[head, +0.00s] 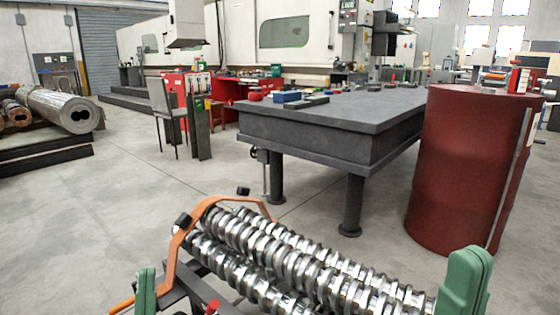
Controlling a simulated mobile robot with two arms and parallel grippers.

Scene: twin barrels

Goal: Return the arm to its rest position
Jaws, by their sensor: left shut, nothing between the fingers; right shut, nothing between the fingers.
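My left gripper (147,290) shows at the bottom left of the head view as a pair of green fingers standing upright. The fingers are together, with nothing between them. My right gripper (467,285) shows larger at the bottom right, also as green fingers pressed together and empty. It overlaps the right end of the shiny metal screws (290,255). I cannot tell whether it touches them. Both arms behind the grippers are mostly below the frame.
The screws lie side by side between the grippers, with an orange curved bar (171,258) at their far left end. A red drum (465,175) stands at the right, beside a dark grey table (365,112). Open floor (85,225) lies to the left.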

